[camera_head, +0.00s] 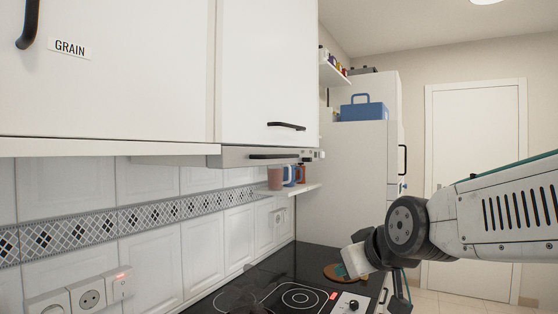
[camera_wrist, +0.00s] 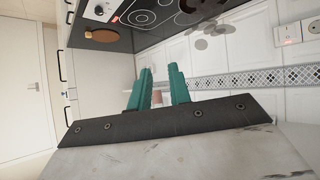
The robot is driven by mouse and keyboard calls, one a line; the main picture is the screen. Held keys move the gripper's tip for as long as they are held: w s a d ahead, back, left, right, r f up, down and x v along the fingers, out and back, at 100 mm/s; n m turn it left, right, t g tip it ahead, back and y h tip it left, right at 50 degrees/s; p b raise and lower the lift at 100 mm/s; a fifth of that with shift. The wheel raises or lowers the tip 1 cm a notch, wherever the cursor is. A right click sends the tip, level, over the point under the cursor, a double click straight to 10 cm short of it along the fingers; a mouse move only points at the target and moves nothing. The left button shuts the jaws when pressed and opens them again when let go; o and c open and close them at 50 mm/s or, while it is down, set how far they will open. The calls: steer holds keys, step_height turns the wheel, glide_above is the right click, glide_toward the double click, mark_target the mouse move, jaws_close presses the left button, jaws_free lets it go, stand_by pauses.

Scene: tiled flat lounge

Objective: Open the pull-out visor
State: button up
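The pull-out visor (camera_head: 233,157) is a thin, light panel under the right wall cabinet, above the hob. It has a black bar handle (camera_head: 273,156) and looks about flush with the cabinet front. My gripper shows in the wrist view (camera_wrist: 159,82) with two teal fingers apart and nothing visible between them. In the head view, my wrist is low on the right over the hob's far end, below and to the right of the visor, well apart from it. The fingers are mostly hidden there. I cannot make out the visor in the wrist view.
The black hob (camera_head: 270,283) lies below, with a round brown board (camera_head: 333,272) at its far end. Mugs (camera_head: 290,175) stand on a small shelf (camera_head: 290,190) beyond the visor. A tall white fridge unit (camera_head: 362,150) and a door (camera_head: 478,165) are behind.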

steer(key=w+a+r+n+t, duration=0.1)
steer(key=w+a+r+t, duration=0.35)
steer(key=w, duration=0.25)
steer(key=w+a+r+t, duration=0.3)
steer(key=w+r, duration=0.2)
steer(key=w, duration=0.2)
steer(key=m+t+h, duration=0.6)
steer(key=t+h, duration=0.1)
steer(key=h, duration=0.6)
glide_toward(284, 157)
steer(key=w+r, duration=0.2)
steer(key=w, duration=0.1)
steer(key=x, duration=0.7)
steer(key=shift+w+d+r, duration=0.15)
steer(key=shift+d, duration=0.35)
steer(key=shift+c, duration=0.3)
jaws_close()
